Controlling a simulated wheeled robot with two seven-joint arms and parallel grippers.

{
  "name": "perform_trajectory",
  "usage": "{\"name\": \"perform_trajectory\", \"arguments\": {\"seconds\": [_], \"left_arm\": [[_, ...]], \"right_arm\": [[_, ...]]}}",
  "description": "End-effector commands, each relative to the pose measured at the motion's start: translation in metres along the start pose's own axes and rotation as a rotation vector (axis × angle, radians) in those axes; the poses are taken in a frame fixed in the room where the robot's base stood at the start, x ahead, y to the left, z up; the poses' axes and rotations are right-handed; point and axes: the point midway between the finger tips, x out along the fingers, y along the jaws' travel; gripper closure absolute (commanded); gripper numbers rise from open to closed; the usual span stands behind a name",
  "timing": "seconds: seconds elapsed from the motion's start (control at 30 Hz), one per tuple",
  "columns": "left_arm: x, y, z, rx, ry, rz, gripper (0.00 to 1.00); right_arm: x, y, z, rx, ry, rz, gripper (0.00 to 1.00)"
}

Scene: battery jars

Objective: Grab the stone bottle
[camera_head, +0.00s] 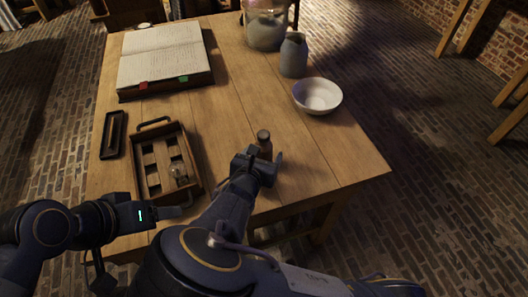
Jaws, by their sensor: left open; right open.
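A grey stone bottle (293,57) with a darker top stands upright at the far right of the wooden table (240,100), between a large glass jar and a white bowl. My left gripper (178,211) is open near the table's front edge, in front of the wooden tray. Both grippers are well away from the stone bottle.
A white bowl (317,96) stands just in front of the stone bottle; a large glass jar (265,28) stands behind it. A wooden tray (139,153) holds a small glass item. An open book (164,58) and a dark narrow tray (113,134) lie left. The table's middle is clear.

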Motion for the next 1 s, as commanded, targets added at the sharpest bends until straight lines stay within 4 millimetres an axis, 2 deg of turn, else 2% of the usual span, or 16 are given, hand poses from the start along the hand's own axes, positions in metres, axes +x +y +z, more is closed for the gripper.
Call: {"name": "perform_trajectory", "arguments": {"seconds": [0.03,0.17,0.43,0.83,1.0], "left_arm": [[0.002,-0.001,0.001,0.000,0.000,0.000,0.35],[0.004,-0.002,0.002,0.000,0.000,0.000,0.35],[0.004,-0.002,0.002,0.000,0.000,0.000,0.35],[0.004,-0.002,0.002,0.000,0.000,0.000,0.35],[0.004,-0.002,0.002,0.000,0.000,0.000,0.35]], "right_arm": [[0.009,0.000,0.000,-0.002,-0.003,-0.003,0.31],[0.022,0.000,0.000,-0.001,-0.002,-0.001,0.31],[0.025,0.000,0.000,0.000,0.000,0.000,0.31],[0.025,0.000,0.001,0.000,0.000,0.000,0.82],[0.025,0.000,0.001,0.001,-0.001,-0.001,0.85]]}}
